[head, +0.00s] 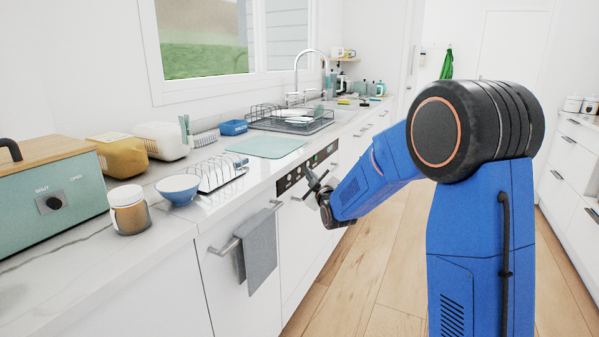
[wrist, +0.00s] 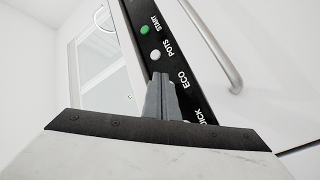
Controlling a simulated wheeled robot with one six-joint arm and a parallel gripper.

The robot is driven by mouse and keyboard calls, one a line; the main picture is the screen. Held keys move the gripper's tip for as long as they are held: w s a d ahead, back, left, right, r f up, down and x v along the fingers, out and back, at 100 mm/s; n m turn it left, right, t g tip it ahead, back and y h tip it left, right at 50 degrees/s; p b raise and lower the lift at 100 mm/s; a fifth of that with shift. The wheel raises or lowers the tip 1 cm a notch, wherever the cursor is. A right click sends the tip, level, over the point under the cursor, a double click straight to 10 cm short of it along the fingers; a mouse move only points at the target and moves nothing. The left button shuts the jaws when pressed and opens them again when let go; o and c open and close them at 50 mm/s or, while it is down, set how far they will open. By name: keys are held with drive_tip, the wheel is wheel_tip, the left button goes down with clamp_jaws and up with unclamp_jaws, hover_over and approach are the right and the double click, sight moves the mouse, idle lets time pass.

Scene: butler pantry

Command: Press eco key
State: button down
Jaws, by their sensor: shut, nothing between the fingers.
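The black control panel (head: 325,154) runs along the top of the dishwasher front, under the counter edge. In the wrist view, the panel (wrist: 172,64) carries a green START key (wrist: 145,30), a white POTS key (wrist: 155,55), an ECO label (wrist: 182,80) and a partly hidden QUICK label (wrist: 195,118). My gripper (head: 309,176) is shut and empty, with its fingers at the panel. In the wrist view the shut fingertips (wrist: 161,78) overlap the panel beside the ECO label. The eco key itself is hidden behind them, and I cannot tell whether they touch it.
A bar handle (wrist: 222,55) stands out beside the panel. A grey towel (head: 257,250) hangs on another handle to the left. A toast rack (head: 218,174), a blue bowl (head: 178,189) and a cutting mat (head: 266,146) are on the counter. The wooden floor (head: 370,270) is clear.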

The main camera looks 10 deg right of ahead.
drive_tip(key=shift+w+a, duration=0.1)
drive_tip(key=shift+a, duration=0.05)
drive_tip(key=shift+w+a, duration=0.1)
drive_tip(key=shift+a, duration=0.1)
drive_tip(key=shift+w+a, duration=0.25)
drive_tip(key=shift+a, duration=0.1)
idle(1.0)
drive_tip(key=shift+d, duration=0.1)
drive_tip(key=shift+s+d, duration=0.5)
drive_tip(key=shift+d, duration=0.1)
idle(0.4)
drive_tip(key=shift+s+d, duration=0.75)
drive_tip(key=shift+d, duration=0.25)
drive_tip(key=shift+s+d, duration=0.7)
drive_tip(key=shift+d, duration=0.3)
